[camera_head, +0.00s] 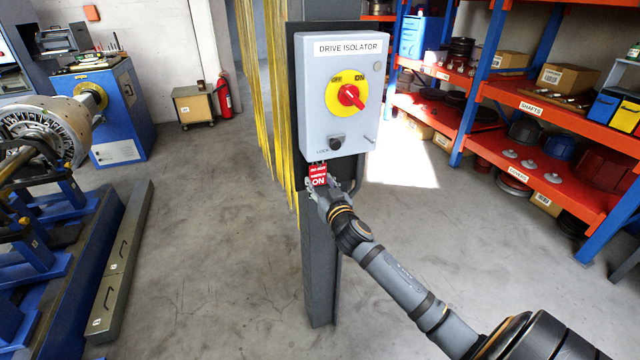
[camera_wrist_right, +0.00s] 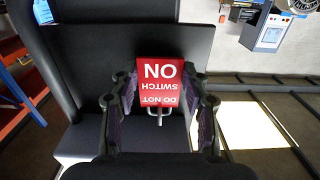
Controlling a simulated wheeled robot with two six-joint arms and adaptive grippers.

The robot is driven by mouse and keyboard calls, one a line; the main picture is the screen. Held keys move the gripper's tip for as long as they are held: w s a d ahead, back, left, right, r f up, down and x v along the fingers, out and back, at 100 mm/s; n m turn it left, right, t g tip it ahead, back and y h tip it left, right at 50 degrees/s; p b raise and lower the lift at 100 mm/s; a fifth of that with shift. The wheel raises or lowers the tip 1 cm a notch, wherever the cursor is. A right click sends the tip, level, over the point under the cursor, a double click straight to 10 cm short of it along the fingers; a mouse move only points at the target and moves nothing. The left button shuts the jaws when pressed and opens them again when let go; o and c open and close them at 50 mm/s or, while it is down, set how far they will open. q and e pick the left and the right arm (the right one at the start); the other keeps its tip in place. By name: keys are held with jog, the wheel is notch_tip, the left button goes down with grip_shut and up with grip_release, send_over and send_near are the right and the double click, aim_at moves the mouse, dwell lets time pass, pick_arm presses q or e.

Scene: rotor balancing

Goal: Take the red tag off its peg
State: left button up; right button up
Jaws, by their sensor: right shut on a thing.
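The red tag (camera_head: 318,176) with white lettering is just below the grey drive isolator box (camera_head: 338,95) on the post. My right gripper (camera_head: 318,190) reaches up to it from below and is shut on it. In the right wrist view the tag (camera_wrist_right: 162,85) sits between the two fingers, its lettering upside down. A small light metal piece (camera_wrist_right: 160,119) shows at the tag's lower edge there. The peg is not clear, and I cannot tell whether the tag is still on it. My left gripper is not in view.
The box carries a red rotary switch (camera_head: 351,96) on a yellow plate. Yellow strips (camera_head: 270,90) hang left of the dark post (camera_head: 320,270). Orange shelves (camera_head: 560,110) stand at the right, blue machinery at the left. The floor between is open.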

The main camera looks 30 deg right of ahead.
jog(key=shift+r, duration=0.25)
jog(key=shift+s+a, duration=0.1)
jog(key=shift+s, duration=0.15)
jog(key=shift+v, duration=1.7)
jog(key=v, duration=0.3)
jog(key=shift+s, duration=0.1)
